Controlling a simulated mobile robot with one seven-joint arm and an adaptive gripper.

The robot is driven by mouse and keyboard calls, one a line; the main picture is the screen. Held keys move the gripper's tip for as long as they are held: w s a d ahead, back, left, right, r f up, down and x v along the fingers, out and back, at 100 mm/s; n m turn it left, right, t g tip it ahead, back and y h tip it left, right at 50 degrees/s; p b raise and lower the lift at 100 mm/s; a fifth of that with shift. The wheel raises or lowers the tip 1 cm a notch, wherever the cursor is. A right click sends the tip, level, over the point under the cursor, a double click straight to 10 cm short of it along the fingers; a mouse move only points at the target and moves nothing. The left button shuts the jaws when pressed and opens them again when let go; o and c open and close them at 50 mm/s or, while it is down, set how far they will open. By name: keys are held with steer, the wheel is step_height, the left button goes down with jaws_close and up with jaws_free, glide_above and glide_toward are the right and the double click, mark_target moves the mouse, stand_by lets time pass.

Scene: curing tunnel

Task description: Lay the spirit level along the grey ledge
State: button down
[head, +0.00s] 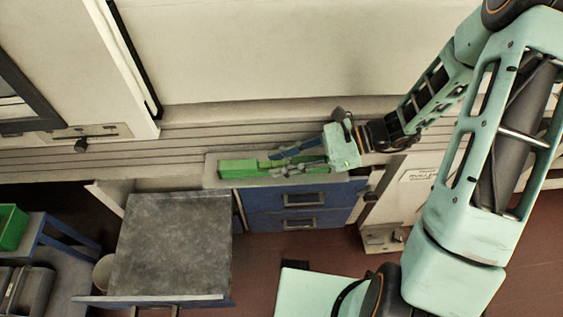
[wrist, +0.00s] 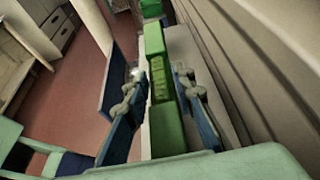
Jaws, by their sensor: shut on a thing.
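The spirit level is a long green bar (head: 238,168) at the grey ledge (head: 212,180) above the blue drawers. In the wrist view the level (wrist: 160,90) runs lengthwise between the two blue fingers. My gripper (head: 292,158) is shut on it, reaching in from the right; the gripper also shows in the wrist view (wrist: 158,76). The level lies roughly along the ledge's length. The fingers and gripper body hide part of it in the head view. I cannot tell whether its underside touches the ledge.
Blue drawers (head: 300,198) stand under the ledge. A ribbed wall strip (head: 190,135) runs behind it. A dark grey-topped table (head: 172,245) stands in front at left, with a green bin (head: 12,228) farther left. Red floor is open in front of the drawers.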

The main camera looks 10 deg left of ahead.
steer(key=c, duration=2.1)
jaws_free()
steer(key=shift+f, duration=0.2)
steer(key=o, duration=0.5)
steer(key=shift+r, duration=0.1)
steer(key=shift+r, duration=0.2)
steer(key=p+v, duration=0.1)
steer(key=v, duration=1.1)
steer(key=shift+f, duration=0.15)
